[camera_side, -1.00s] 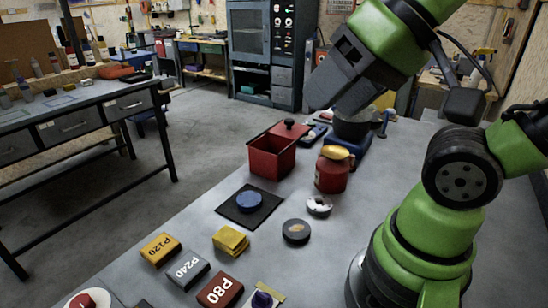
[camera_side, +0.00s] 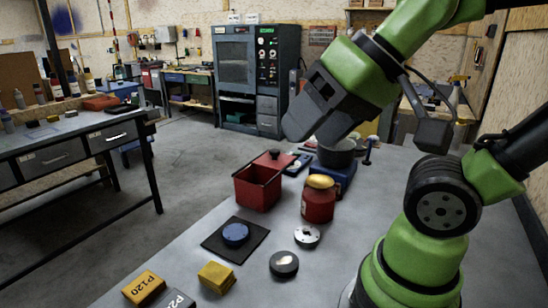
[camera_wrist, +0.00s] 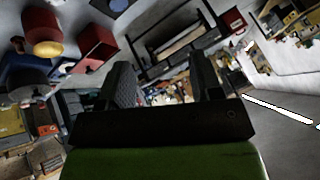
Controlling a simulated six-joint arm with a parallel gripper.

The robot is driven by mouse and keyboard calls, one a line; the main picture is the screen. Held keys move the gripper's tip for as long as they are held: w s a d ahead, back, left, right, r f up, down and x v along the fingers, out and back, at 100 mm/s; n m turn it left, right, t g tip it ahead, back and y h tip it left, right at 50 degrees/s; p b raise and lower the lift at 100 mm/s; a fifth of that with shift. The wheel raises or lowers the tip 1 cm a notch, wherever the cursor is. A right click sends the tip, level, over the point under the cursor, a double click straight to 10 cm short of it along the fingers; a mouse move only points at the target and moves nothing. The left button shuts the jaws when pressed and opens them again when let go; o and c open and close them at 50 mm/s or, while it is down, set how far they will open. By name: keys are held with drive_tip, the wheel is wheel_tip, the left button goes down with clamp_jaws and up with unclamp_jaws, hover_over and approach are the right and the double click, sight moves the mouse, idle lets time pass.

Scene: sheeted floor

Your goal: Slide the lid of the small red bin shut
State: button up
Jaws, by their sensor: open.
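The small red bin (camera_side: 257,190) stands on the grey worktop, open at the top with its inside showing. Its red lid (camera_side: 289,161) with a black knob sits at the bin's back right edge, off most of the opening. The bin also appears in the wrist view (camera_wrist: 97,42) at the upper left; the lid is hard to make out there. My gripper (camera_side: 297,132) is above and behind the bin to the right in the side view, apart from it. In the wrist view its two dark fingers (camera_wrist: 163,78) are spread with nothing between them.
A red can with a yellow top (camera_side: 318,200) stands close right of the bin. A dark bowl on a blue base (camera_side: 338,168) is behind it. A blue disc on a black mat (camera_side: 236,235), metal discs and a yellow block (camera_side: 216,277) lie in front.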

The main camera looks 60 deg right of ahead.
drive_tip(key=w+d+r+m+h, duration=0.1)
drive_tip(key=w+d+r+h, duration=0.1)
drive_tip(key=w+d, duration=0.35)
drive_tip(key=m+g+h, duration=0.3)
drive_tip(key=m+g, duration=0.1)
hover_over(275, 150)
drive_tip(key=s+a, duration=0.3)
wheel_tip(275, 150, down, 14)
drive_tip(key=r, duration=0.1)
drive_tip(key=x, duration=1)
drive_tip(key=shift+a+f, duration=0.1)
drive_tip(key=shift+f, duration=0.15)
drive_tip(key=shift+c, duration=0.4)
